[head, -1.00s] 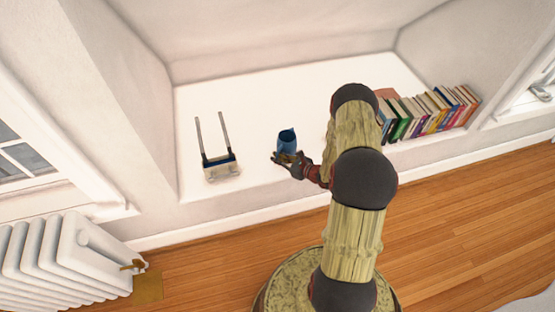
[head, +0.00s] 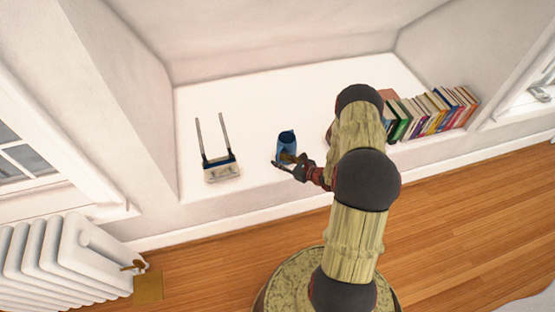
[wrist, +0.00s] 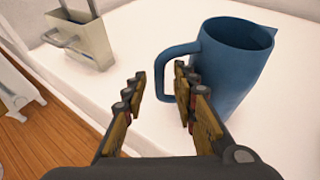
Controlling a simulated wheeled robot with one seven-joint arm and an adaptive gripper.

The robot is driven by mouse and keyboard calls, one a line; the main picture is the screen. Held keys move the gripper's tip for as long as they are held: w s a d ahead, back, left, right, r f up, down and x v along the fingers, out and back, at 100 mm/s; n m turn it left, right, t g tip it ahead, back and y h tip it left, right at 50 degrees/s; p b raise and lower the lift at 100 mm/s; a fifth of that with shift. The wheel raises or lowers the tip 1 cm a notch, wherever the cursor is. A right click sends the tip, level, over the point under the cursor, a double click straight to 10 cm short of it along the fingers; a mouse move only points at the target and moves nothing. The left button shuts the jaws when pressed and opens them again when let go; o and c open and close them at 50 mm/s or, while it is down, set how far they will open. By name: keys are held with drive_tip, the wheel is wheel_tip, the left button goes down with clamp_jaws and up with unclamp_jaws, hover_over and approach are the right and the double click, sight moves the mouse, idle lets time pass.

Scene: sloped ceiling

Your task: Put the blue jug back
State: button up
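The blue jug (head: 286,143) stands upright on the white alcove ledge. In the wrist view the jug (wrist: 238,68) fills the right side, its spout pointing right and its handle (wrist: 165,62) turned to the left. My gripper (head: 285,161) is at the near side of the jug, low over the ledge. In the wrist view my gripper (wrist: 158,74) is open, with one fingertip left of the handle and the other on its jug side. A gap shows between the left finger and the handle. Whether the right finger touches the jug is unclear.
A row of books (head: 430,112) is at the right end of the ledge (head: 245,105). A radiator (head: 65,255) stands at the lower left. The ledge behind the jug is clear.

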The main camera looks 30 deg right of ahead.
drive_tip(key=p+v, duration=0.3)
drive_tip(key=v, duration=0.7)
drive_tip(key=w+a+r+n+g+y, duration=0.1)
drive_tip(key=a+r+n+g+y, duration=0.25)
drive_tip(key=a+r+n, duration=0.75)
drive_tip(key=a+r+n+g+y, duration=0.4)
drive_tip(key=a+r, duration=0.5)
drive_tip(key=r, duration=0.7)
drive_tip(key=s+a+r+n+g+h, duration=0.4)
drive_tip(key=s+a+r+n+h, duration=0.1)
drive_tip(key=s+a+r+n, duration=0.35)
drive_tip(key=s+d+r+n+t+h, duration=0.3)
drive_tip(key=s+r+n+h, duration=0.3)
drive_tip(key=s+r+n, duration=0.3)
wheel_tip(320, 180, up, 2)
drive_tip(key=s+t, duration=0.1)
drive_tip(key=s, duration=0.1)
drive_tip(key=shift+s+r, duration=0.15)
drive_tip(key=shift+s, duration=0.25)
drive_tip(key=shift+d+r, duration=0.1)
